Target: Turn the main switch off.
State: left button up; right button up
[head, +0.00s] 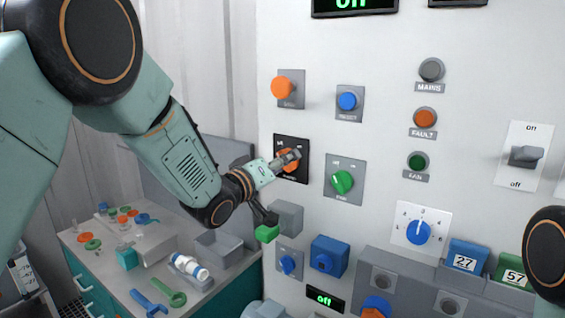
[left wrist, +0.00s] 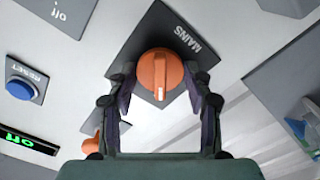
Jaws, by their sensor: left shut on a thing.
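The main switch is an orange rotary knob on a black square plate (head: 303,177) on the pale panel in the head view. In the left wrist view the orange knob (left wrist: 160,72) sits between my fingers, beside the word MAINS. The white mark on the knob points toward the palm side of the picture. My left gripper (head: 288,160) is shut on the knob, one finger on each side (left wrist: 160,95). The fingers partly hide the knob and plate in the head view. My right gripper is out of view; only part of that arm shows at the right edge.
Close by are an orange button (head: 282,88), a blue reset button (head: 348,100), a green knob (head: 342,182) and a grey box (head: 288,216). A lit display (head: 324,299) reads off. A bench (head: 100,262) with loose parts stands at lower left.

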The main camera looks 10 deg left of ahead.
pick_arm(q)
jog(key=shift+w+r, duration=0.1)
jog(key=shift+r, duration=0.2)
jog(key=o, duration=1.1)
jog(key=shift+a+f, duration=0.1)
jog(key=shift+f, duration=0.05)
jog(key=shift+o, duration=0.2)
jog(key=shift+f, duration=0.1)
jog(key=v, duration=1.2)
